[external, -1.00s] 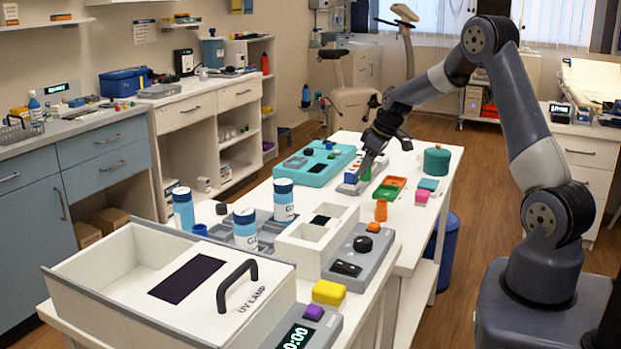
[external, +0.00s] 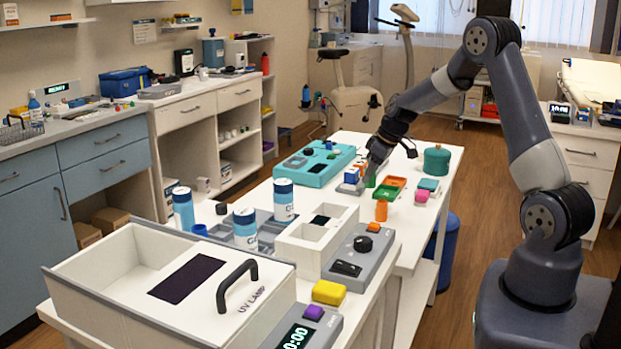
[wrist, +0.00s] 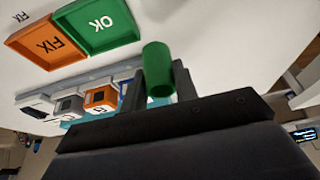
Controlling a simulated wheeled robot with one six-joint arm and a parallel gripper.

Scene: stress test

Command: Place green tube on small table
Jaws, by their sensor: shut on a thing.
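The green tube (wrist: 157,72) stands between the fingers of my gripper (wrist: 160,85) in the wrist view, which are shut on it. In the external view my gripper (external: 371,176) is low over the white table (external: 345,140), between a grey rack and two small trays. A small bit of the tube (external: 371,182) shows by the fingertips. I cannot tell if the tube touches the table, or which surface is the small table.
A green OK tray (wrist: 97,22) and an orange FIX tray (wrist: 46,42) lie close by. The grey rack (external: 347,188) holds small blocks.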

